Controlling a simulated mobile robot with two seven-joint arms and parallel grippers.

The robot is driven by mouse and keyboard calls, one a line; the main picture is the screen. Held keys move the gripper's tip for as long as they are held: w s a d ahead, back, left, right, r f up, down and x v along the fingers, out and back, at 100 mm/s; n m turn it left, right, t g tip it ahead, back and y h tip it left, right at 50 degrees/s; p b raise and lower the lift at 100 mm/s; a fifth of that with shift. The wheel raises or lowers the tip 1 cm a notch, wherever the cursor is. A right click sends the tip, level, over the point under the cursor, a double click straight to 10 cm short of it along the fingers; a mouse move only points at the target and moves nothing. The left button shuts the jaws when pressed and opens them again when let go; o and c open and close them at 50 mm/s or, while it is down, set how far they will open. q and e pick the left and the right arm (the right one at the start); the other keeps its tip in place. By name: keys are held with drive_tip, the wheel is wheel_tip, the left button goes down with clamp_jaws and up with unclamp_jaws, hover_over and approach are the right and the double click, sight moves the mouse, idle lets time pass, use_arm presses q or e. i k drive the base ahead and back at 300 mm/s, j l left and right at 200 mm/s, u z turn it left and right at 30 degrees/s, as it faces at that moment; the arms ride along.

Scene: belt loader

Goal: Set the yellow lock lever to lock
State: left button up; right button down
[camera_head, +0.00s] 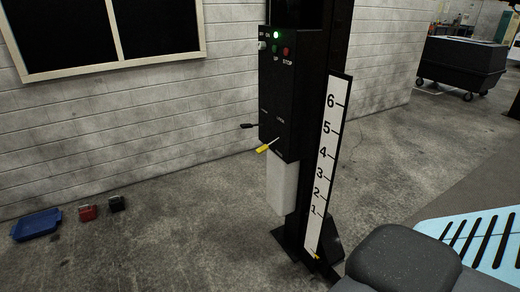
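The yellow lock lever (264,148) is on the lower front of the black control box (295,80). Its shaft rises from the yellow grip toward the upper right, so the grip points down and to the left. Small white lettering, seemingly "LOCK", sits above it; a label below it is too small to read. A black lever (248,126) sticks out from the box's left side. Neither of my grippers is in view.
A numbered white scale (325,170) stands beside the box on the black post. A blue tray (36,225), a red item (87,212) and a black item (116,204) lie on the floor at left. A dark wheeled bin (462,62) is at back right. Floor before the box is clear.

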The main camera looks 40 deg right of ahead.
sight(261, 150)
drive_tip(key=i+l, duration=0.15)
drive_tip(key=l, duration=0.15)
drive_tip(key=i+l, duration=0.15)
drive_tip(key=l, duration=0.15)
drive_tip(key=i+l+u, duration=0.1)
drive_tip(key=l, duration=0.2)
drive_tip(key=i+l, duration=0.1)
drive_tip(key=l, duration=0.3)
drive_tip(key=i+l, duration=0.1)
drive_tip(key=l, duration=0.3)
